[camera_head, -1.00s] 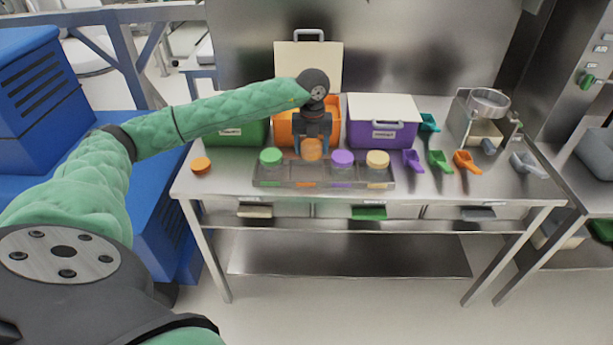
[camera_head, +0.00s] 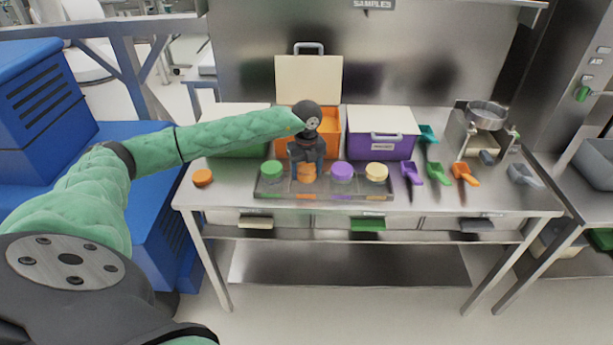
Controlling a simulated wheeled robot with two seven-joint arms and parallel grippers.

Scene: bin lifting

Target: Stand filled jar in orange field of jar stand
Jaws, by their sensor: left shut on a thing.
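My left gripper (camera_head: 306,168) points down over the jar stand (camera_head: 325,192), a clear tray with coloured fields. It is shut on a jar with orange contents (camera_head: 307,173), which is at the orange field (camera_head: 305,194), second from the left. The fingers partly cover the jar, and I cannot tell whether its base touches the stand. Jars with a green lid (camera_head: 271,169), a purple lid (camera_head: 342,172) and a cream lid (camera_head: 376,172) stand in the other fields. An orange lid (camera_head: 202,177) lies on the table left of the stand. My right gripper is not in view.
Behind the stand are a green bin (camera_head: 240,150), an open orange bin (camera_head: 331,146) and a purple bin (camera_head: 379,147). Several scoops, such as the orange one (camera_head: 464,173), lie at the right. A sieve device (camera_head: 487,117) stands at the back right.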

